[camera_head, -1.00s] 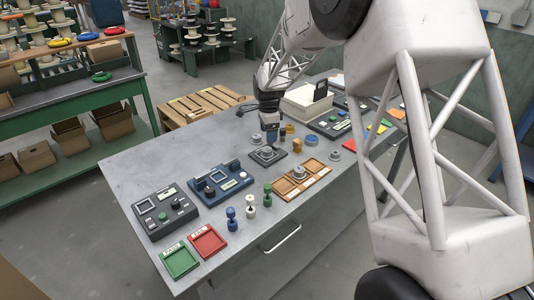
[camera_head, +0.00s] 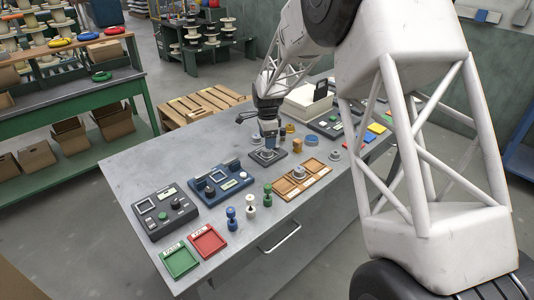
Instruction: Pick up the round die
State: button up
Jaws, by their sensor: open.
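My gripper (camera_head: 270,142) is open and points down over the table. Its fingertips are just above or behind a dark square block with a round grey metal piece (camera_head: 267,154) on it. Whether they touch it cannot be told. Which of these is the round die is not clear at this size. The fingers partly hide what lies behind them.
An orange-brown block (camera_head: 286,145) stands close right of the gripper. In front are a blue device (camera_head: 220,182), a grey device (camera_head: 164,212), small spools (camera_head: 251,203), a wooden tray (camera_head: 285,187), a green tray (camera_head: 180,262) and a red tray (camera_head: 207,241). The table's left side (camera_head: 160,160) is clear.

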jog(key=shift+f, duration=0.1)
jog(key=shift+a+f, duration=0.15)
jog(key=shift+f, duration=2.4)
jog(key=shift+c, duration=0.2)
jog(key=c, duration=1.2)
jog(key=shift+o, duration=0.2)
jog(key=shift+r, duration=0.2)
jog(key=shift+w+r, duration=0.1)
jog(key=shift+r, duration=1.3)
jog(key=shift+s+r, duration=0.25)
jog(key=shift+r, duration=0.05)
jog(key=s+d, duration=0.1)
jog(key=s, duration=0.4)
jog(key=s+d+r, duration=0.1)
jog(key=s, duration=0.4)
jog(key=s+d, duration=0.2)
jog(key=s, duration=0.3)
jog(key=shift+d+r, duration=0.1)
jog(key=shift+r, duration=0.05)
